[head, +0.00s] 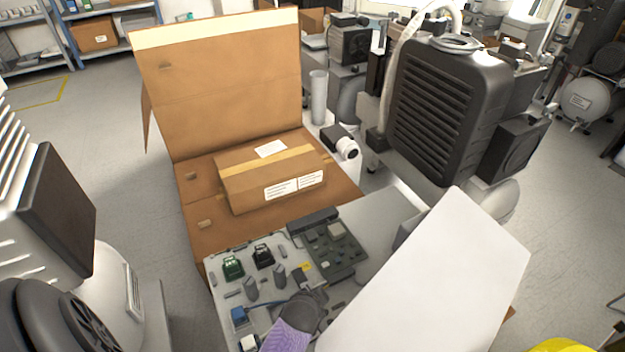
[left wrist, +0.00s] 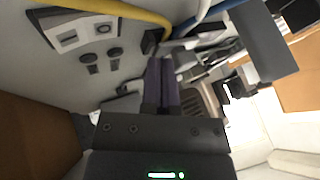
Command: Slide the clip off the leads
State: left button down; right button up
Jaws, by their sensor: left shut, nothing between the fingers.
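My left gripper (left wrist: 162,62) is shut and empty in the left wrist view, its dark purple fingers pointing up among the parts on a panel. A yellow lead (left wrist: 125,12) and a blue lead (left wrist: 205,17) run across the top of that view, above the fingertips. A small black block (left wrist: 151,41) lies by the yellow lead, just left of the fingertips. I cannot tell whether it is the clip or whether it touches the fingers. In the head view a purple and dark grey shape, perhaps part of my arm, covers the panel's lower part. My right gripper is not in view.
The grey panel (head: 219,268) carries green and black terminals and a circuit board (head: 331,247). Behind it an open cardboard box (head: 225,100) holds a taped carton (head: 270,177). A large white sheet-like shape (head: 430,270) covers the right side. A black finned compressor (head: 440,110) stands beyond.

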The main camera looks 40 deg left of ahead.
aim_at(305, 283)
pick_arm(q)
jog(key=shift+r, duration=0.1)
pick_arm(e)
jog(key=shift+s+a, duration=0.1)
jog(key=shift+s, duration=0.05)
pick_arm(q)
jog(key=a, duration=0.1)
jog(key=w+a, duration=0.1)
jog(key=a, duration=0.1)
jog(key=shift+w+a, duration=0.2)
jog(key=shift+a, duration=0.05)
jog(key=shift+w+a, duration=0.15)
jog(key=shift+a, duration=0.25)
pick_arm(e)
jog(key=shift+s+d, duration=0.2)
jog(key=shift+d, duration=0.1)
pick_arm(q)
jog(key=shift+r, duration=0.2)
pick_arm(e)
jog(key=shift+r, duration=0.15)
